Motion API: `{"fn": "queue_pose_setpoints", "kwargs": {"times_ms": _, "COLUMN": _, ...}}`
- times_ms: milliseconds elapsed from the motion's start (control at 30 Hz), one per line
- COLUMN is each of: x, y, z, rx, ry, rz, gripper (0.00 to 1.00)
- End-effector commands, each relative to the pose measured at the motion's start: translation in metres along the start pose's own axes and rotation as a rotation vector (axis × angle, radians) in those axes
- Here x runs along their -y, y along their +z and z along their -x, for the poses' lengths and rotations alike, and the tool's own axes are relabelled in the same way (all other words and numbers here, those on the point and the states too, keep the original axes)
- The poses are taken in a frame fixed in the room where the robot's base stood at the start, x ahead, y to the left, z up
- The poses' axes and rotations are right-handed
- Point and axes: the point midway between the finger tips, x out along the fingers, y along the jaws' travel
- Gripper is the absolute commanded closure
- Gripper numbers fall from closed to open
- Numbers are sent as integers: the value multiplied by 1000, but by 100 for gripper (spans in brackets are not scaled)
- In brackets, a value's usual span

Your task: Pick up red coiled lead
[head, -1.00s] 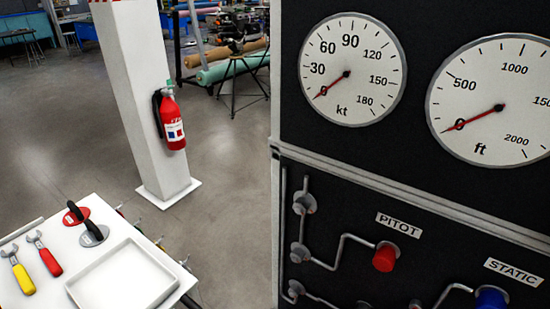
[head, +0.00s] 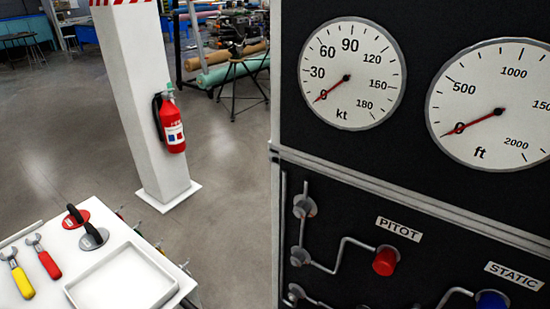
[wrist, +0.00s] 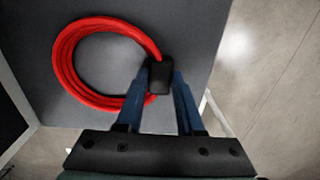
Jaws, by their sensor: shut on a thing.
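The red coiled lead (wrist: 66,72) shows in the wrist view as a round coil of several turns against a dark grey surface. A black block (wrist: 160,77) sits at the coil's right side. My gripper (wrist: 160,82) has its two blue fingers on either side of this block and is shut on it. I cannot tell whether the coil touches the grey surface or hangs just above it. The lead and my gripper do not show in the head view.
In the head view, a black panel with dials, a red PITOT port (head: 385,261) and a blue STATIC port (head: 491,301) stands at right. A white cart top (head: 75,240) holds wrenches and a tray (head: 122,277). A white pillar carries a fire extinguisher (head: 171,122).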

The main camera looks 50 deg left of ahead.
Motion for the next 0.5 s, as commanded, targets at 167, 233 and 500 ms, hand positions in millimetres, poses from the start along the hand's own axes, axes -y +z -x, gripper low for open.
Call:
{"fn": "queue_pose_setpoints", "kwargs": {"times_ms": 167, "x": -1, "y": 0, "z": 1, "rx": -1, "ry": 2, "rz": 0, "gripper": 100}}
{"fn": "queue_pose_setpoints", "kwargs": {"times_ms": 233, "x": -1, "y": 0, "z": 1, "rx": -1, "ry": 2, "rz": 0, "gripper": 100}}
{"fn": "queue_pose_setpoints", "kwargs": {"times_ms": 500, "x": -1, "y": 0, "z": 24, "rx": -2, "ry": 5, "rz": 0, "gripper": 100}}
